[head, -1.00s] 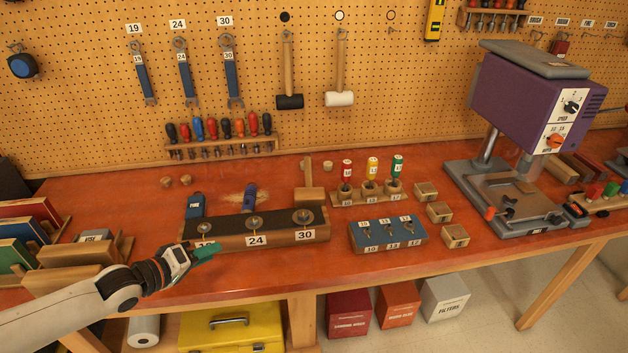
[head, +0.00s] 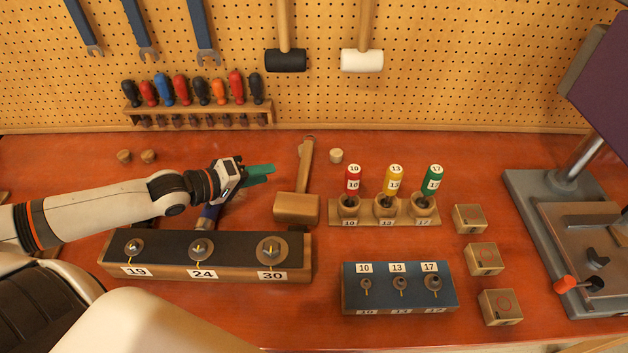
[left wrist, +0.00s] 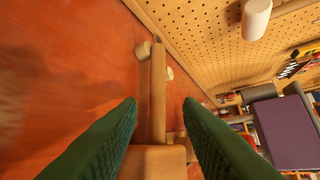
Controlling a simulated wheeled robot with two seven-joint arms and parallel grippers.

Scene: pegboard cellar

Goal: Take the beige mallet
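The beige mallet (head: 297,208) lies on the red-brown bench, its blocky wooden head toward me and its handle pointing to the pegboard. In the left wrist view the mallet (left wrist: 158,95) lies ahead between my fingers, its head low in the picture and partly cut off. My left gripper (head: 268,171) is just left of the mallet, its green fingers pointing at the handle. In the left wrist view my left gripper (left wrist: 162,103) is open, with fingers apart and nothing gripped. My right gripper is not in view.
A block with bolts (head: 205,262) stands in front of my left arm. A screwdriver stand (head: 385,213) is right of the mallet. Black (head: 286,60) and white (head: 362,61) mallets hang on the pegboard.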

